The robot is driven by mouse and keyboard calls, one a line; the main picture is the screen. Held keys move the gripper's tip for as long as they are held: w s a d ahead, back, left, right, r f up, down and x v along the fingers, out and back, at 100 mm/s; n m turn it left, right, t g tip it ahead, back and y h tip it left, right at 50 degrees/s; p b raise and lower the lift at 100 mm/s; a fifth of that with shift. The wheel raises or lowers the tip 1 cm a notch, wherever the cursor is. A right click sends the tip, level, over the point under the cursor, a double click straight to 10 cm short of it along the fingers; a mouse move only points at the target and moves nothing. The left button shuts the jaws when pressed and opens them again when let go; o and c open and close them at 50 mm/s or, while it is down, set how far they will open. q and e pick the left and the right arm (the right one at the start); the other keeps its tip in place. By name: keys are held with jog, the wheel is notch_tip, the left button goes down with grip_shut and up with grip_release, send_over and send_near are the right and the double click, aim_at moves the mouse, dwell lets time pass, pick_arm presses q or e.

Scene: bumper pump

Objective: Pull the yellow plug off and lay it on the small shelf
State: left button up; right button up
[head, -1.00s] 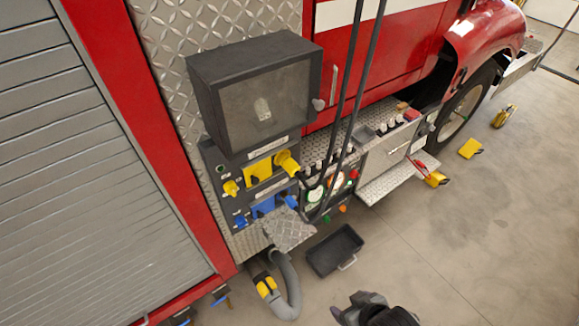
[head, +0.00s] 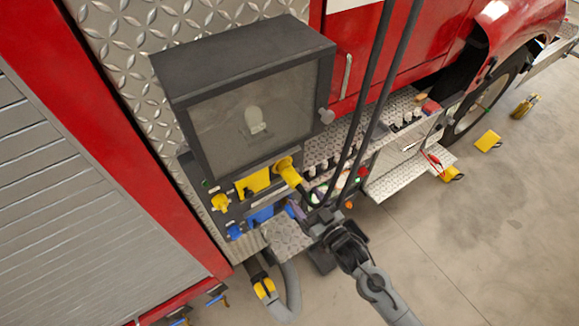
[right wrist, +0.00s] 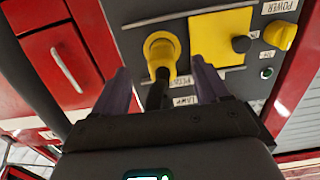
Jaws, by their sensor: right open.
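The yellow plug (head: 287,168) sits in the panel under the dark windowed box, a black cable running from its end. In the right wrist view the plug (right wrist: 161,48) is straight ahead, between and just beyond my fingertips. My right gripper (head: 302,208) is open and empty, in front of the panel and below the plug. Its purple fingers (right wrist: 162,80) stand either side of the plug's cable, apart from the plug. The small shelf (head: 290,240), a diamond-plate ledge below the panel, is partly hidden by my right arm. My left gripper is not in view.
The dark windowed box (head: 250,110) overhangs the panel. A grey hose (head: 291,290) curves below the shelf.

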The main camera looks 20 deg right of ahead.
aim_at(289, 173)
jog(key=shift+w+r, duration=0.45)
jog(key=shift+r, duration=0.1)
jog(key=shift+a+r, duration=0.1)
jog(key=shift+r, duration=0.25)
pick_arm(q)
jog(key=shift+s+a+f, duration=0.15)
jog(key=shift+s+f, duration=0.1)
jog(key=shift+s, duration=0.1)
pick_arm(e)
jog(key=shift+w, duration=0.1)
jog(key=shift+b+x, duration=0.65)
jog(key=shift+x, duration=0.25)
jog(key=b+x, duration=0.2)
jog(key=x, duration=0.3)
jog(key=shift+r, duration=0.15)
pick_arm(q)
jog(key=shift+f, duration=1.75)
pick_arm(e)
jog(key=shift+x, duration=1.05)
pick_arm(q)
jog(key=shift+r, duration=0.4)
